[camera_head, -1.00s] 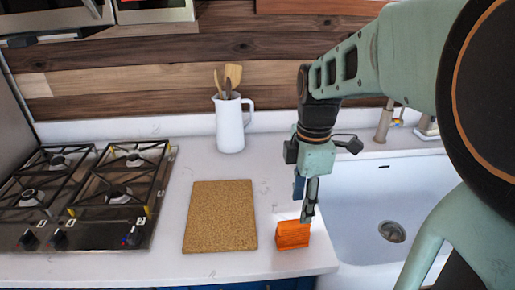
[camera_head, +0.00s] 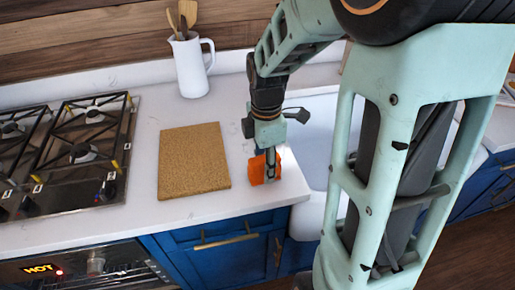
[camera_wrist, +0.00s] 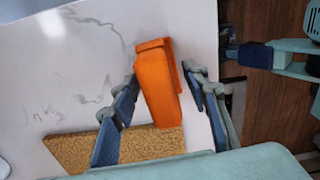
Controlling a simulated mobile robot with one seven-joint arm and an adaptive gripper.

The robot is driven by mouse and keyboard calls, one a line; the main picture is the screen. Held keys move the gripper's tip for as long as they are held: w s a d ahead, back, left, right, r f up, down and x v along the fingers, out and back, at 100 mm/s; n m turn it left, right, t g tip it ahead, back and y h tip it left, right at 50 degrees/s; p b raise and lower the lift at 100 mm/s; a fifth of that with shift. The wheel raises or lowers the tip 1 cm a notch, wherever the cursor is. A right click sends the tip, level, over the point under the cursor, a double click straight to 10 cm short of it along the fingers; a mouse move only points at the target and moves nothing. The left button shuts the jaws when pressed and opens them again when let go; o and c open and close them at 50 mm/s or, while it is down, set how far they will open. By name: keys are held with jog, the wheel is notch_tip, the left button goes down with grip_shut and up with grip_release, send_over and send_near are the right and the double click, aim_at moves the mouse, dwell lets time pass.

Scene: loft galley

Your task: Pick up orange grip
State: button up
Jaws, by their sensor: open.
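The orange grip (camera_head: 257,170) is a small orange block on the white counter, close to the front edge and right of the cork board. In the wrist view the orange grip (camera_wrist: 157,88) lies between the two blue fingers of my gripper (camera_wrist: 160,100). The fingers are open, with a gap to the orange grip on the left side and a narrow one on the right. In the head view my gripper (camera_head: 269,165) points down at the orange grip and partly hides it.
A cork board (camera_head: 193,160) lies left of the orange grip. A white jug (camera_head: 190,65) with wooden utensils stands at the back. A gas hob (camera_head: 80,150) is at the left. The sink (camera_head: 318,125) is to the right, behind my arm. Blue cabinets (camera_head: 215,240) are below the counter edge.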

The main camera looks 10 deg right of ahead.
jog(key=shift+f, duration=0.1)
grip_shut()
dwell(0.4)
